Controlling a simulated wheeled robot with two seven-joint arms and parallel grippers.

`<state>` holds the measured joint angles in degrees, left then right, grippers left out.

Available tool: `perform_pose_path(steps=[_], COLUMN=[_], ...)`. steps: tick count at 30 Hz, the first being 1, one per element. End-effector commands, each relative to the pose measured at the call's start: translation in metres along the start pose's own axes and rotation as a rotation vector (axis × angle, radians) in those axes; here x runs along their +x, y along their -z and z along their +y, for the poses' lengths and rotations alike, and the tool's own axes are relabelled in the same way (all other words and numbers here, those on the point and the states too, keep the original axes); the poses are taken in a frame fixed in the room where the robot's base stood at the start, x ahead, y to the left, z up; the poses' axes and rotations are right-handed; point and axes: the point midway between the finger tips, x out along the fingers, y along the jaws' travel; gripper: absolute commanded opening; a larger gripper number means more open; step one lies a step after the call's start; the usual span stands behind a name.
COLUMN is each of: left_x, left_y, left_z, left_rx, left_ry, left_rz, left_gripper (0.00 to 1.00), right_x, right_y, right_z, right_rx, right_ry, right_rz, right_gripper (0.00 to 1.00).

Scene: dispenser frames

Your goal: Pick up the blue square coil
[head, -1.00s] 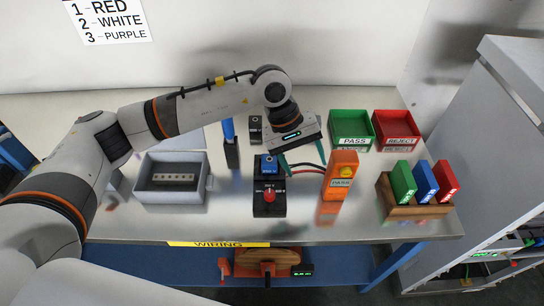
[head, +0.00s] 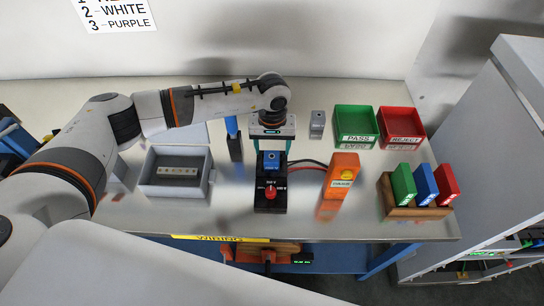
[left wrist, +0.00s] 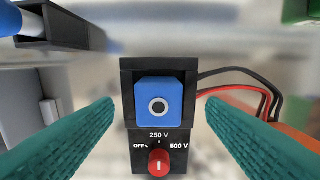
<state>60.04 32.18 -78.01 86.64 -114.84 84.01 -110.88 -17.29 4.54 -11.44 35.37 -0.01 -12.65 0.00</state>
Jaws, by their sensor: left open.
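The blue square coil (head: 271,160) sits in the black holder at the top of the black tester (head: 270,197), which has a red knob. In the left wrist view the coil (left wrist: 159,103) is near the middle, with a dark ring on its top face. My left gripper (head: 273,150) is open, just behind and above the coil in the head view. Its teal fingers (left wrist: 160,115) lie to either side of the coil, apart from it. My right gripper is not in view.
An orange meter (head: 341,177) stands right of the tester, joined by red and black cables. A grey bin (head: 150,185) lies left. A green PASS tray (head: 372,141) and red REJECT tray (head: 418,142) stand back right. A wooden rack (head: 388,203) holds colored cards.

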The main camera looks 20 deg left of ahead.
Motion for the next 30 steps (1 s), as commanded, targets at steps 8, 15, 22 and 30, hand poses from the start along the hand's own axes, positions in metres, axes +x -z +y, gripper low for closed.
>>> perform_pose_path(steps=[8,15,22,30], left_x=[0.031,0.033,0.033,0.032], left_y=[0.004,0.003,0.003,0.003], left_z=[0.001,0.001,0.001,0.001], left_rx=[-0.002,-0.001,-0.001,-0.001], left_ry=[0.001,0.001,0.001,0.002], left_rz=[0.001,0.0,0.0,-0.001], left_gripper=[0.65,0.65,0.28,0.09], right_x=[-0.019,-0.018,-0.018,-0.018], right_y=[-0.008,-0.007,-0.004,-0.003], right_z=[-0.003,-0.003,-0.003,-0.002], right_rx=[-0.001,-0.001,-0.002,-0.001], right_ry=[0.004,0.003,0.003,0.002], right_rz=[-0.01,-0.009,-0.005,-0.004], right_gripper=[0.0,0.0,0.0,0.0])
